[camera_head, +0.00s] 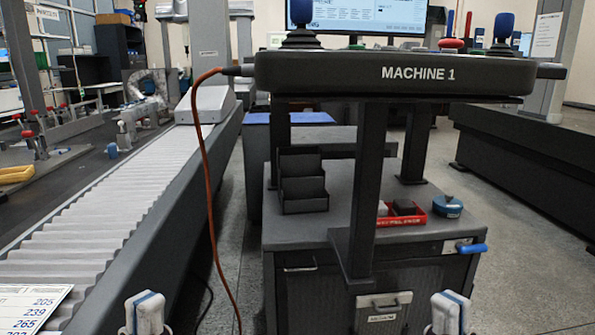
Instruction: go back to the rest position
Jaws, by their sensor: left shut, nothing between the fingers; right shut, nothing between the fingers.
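My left gripper (146,312) shows at the bottom edge, left of centre, in the head view. Its fingers are together and nothing is between them. My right gripper (449,312) shows at the bottom edge, right of centre, also with its fingers together and empty. Both point upward in the picture and touch nothing that I can see. The rest of both arms is below the frame.
A dark console marked MACHINE 1 (400,75) stands ahead on a post above a grey cabinet (300,236). A red tray (401,219) lies on the cabinet. An orange cable (203,150) hangs left of it. A ribbed bellows rail (115,208) runs along the left. Floor is clear at right (530,240).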

